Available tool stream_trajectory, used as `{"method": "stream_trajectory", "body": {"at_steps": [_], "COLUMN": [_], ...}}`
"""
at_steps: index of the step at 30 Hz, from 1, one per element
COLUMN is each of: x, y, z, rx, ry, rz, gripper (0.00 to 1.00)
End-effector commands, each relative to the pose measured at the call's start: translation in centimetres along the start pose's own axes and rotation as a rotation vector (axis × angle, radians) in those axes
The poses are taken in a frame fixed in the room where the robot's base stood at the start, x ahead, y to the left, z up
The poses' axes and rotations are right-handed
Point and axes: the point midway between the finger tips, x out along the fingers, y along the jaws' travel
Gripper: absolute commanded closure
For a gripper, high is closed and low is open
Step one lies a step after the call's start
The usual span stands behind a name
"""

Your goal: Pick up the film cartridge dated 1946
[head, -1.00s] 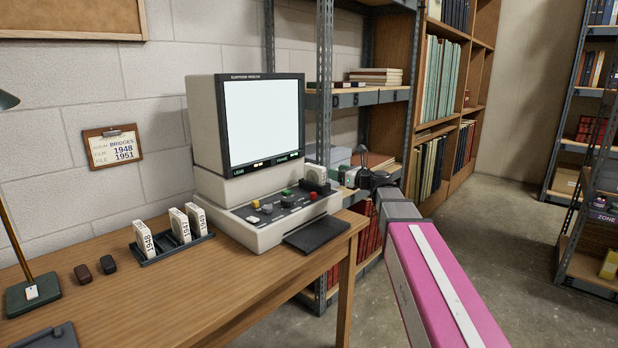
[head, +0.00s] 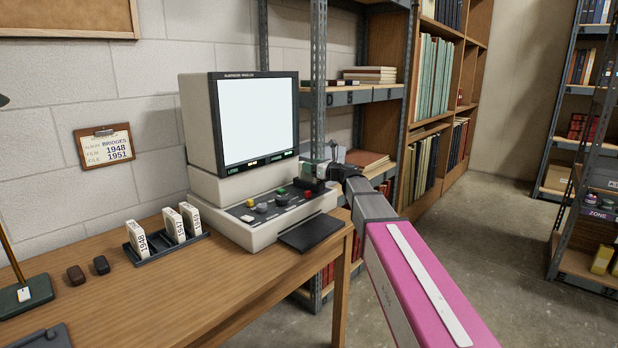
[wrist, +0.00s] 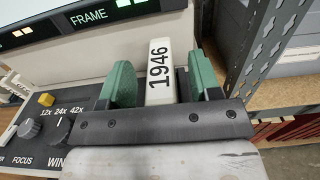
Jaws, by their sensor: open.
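The white film cartridge marked 1946 (wrist: 158,70) stands on the right part of the microfilm reader (head: 240,225), below its screen. My gripper (wrist: 160,62) is open, with its green-padded fingers on either side of the cartridge. A gap shows between the cartridge and each pad in the wrist view. In the head view my gripper (head: 320,170) is at the reader's right end and hides most of this cartridge.
The wooden desk (head: 215,285) carries the dark rack (head: 160,255), two small dark objects and a lamp base (head: 25,294). A card (head: 103,147) on the wall lists 1948 and 1951. A metal shelf (head: 318,110) stands close behind and right of the reader.

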Motion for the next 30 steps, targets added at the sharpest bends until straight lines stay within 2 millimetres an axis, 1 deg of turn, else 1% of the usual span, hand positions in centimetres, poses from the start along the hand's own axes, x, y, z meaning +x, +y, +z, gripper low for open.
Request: {"method": "stream_trajectory", "body": {"at_steps": [6,7,8,9,12,23,26,30], "x": [0.1,0.1,0.1,0.1,0.1,0.1,0.1,0.1], "y": [0.0,0.0,0.0,0.0,0.0,0.0,0.0,0.0], "z": [0.0,0.0,0.0,0.0,0.0,0.2,0.6,1.9], "rx": [0.0,0.0,0.0,0.0,0.0,0.0,0.0,-0.001], "ry": [0.0,0.0,0.0,0.0,0.0,0.0,-0.001,-0.001], "rz": [0.0,0.0,0.0,0.0,0.0,0.0,0.0,0.0], "gripper": [0.43,0.49,0.59,0.72,1.0,1.0,1.0,1.0]}}
